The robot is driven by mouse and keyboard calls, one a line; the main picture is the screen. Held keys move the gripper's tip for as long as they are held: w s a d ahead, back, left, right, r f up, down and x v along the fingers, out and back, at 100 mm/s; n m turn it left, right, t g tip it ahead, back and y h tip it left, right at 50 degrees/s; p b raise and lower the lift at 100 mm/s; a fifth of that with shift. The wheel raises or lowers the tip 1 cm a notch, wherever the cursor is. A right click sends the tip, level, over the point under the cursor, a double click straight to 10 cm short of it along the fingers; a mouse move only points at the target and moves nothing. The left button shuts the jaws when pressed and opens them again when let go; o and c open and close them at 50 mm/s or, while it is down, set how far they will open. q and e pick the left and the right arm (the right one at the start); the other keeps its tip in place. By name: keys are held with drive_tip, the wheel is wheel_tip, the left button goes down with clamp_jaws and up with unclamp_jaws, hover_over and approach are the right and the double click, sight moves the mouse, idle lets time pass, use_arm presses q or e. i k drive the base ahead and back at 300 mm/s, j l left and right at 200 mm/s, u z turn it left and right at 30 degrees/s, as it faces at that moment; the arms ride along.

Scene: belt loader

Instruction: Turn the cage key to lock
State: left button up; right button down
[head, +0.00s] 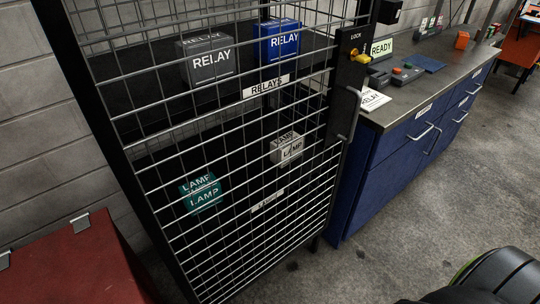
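The wire-mesh cage (232,152) stands in the middle of the head view with its door shut. A yellow key (361,58) sits in the dark lock plate (346,95) on the door's right edge, below the word LOCK. The key's exact turn angle is too small to tell. A grey vertical handle (353,112) is on the same plate. No gripper fingers show in the head view. A dark rounded part at the bottom right looks like part of me.
Inside the cage are a grey relay box (208,61), a blue relay box (277,42), a teal lamp box (201,192) and a grey lamp box (287,147). A blue workbench (400,150) stands right of the cage. A red cabinet (80,260) is at bottom left. The floor at right is clear.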

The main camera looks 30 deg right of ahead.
sight(363, 58)
drive_tip(key=z, duration=1.45)
